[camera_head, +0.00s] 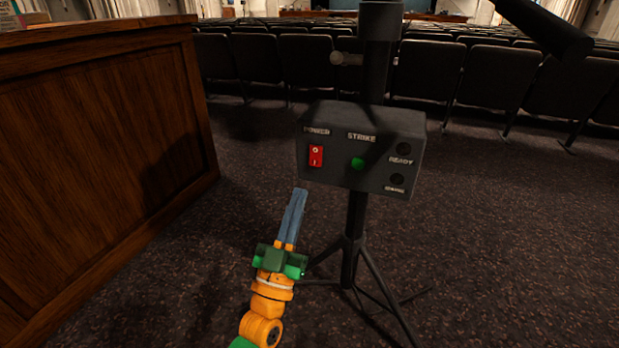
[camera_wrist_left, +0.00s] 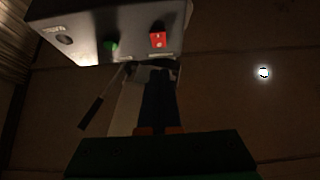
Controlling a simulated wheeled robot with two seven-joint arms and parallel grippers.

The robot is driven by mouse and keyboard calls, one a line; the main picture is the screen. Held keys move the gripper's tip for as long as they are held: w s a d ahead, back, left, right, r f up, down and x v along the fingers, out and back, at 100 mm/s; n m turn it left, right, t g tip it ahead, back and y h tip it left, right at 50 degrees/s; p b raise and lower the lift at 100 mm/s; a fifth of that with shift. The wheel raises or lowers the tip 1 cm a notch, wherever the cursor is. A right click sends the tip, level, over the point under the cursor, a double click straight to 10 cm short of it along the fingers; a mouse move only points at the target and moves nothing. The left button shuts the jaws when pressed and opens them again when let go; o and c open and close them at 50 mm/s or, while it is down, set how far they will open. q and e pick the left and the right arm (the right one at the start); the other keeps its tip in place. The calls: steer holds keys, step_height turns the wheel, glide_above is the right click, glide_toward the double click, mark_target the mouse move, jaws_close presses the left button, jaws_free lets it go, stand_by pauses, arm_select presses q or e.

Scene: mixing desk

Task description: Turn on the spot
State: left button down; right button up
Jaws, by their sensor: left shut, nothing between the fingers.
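A dark grey control box (camera_head: 375,125) is mounted on a black stand. Its face has a red POWER rocker switch (camera_head: 316,156), a green STRIKE button (camera_head: 357,164), a dark READY lamp (camera_head: 403,149) and another dark lamp (camera_head: 397,179) below it. My left gripper (camera_head: 300,192) is shut and empty, its blue fingers pointing up just below the box's lower left, under the red switch. In the left wrist view the fingers (camera_wrist_left: 157,75) point toward the box, near the red switch (camera_wrist_left: 158,40) and the green button (camera_wrist_left: 110,46). Contact cannot be told. My right gripper is out of view.
A wooden desk (camera_head: 95,160) stands at the left. The stand's tripod legs (camera_head: 375,280) spread over the carpet. A black cylindrical bar (camera_head: 540,30) shows at the upper right. Rows of dark seats (camera_head: 500,75) fill the back. Carpet at the right is clear.

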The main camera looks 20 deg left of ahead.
mark_target(315, 159)
arm_select(q)
steer(key=w+b, duration=0.1)
steer(key=w, duration=0.2)
steer(key=w+r+b, duration=0.1)
steer(key=w, duration=0.2)
steer(key=shift+w+d+r, duration=0.1)
steer(key=shift+r, duration=0.05)
steer(key=shift+w+r, duration=0.1)
steer(key=shift+w, duration=0.1)
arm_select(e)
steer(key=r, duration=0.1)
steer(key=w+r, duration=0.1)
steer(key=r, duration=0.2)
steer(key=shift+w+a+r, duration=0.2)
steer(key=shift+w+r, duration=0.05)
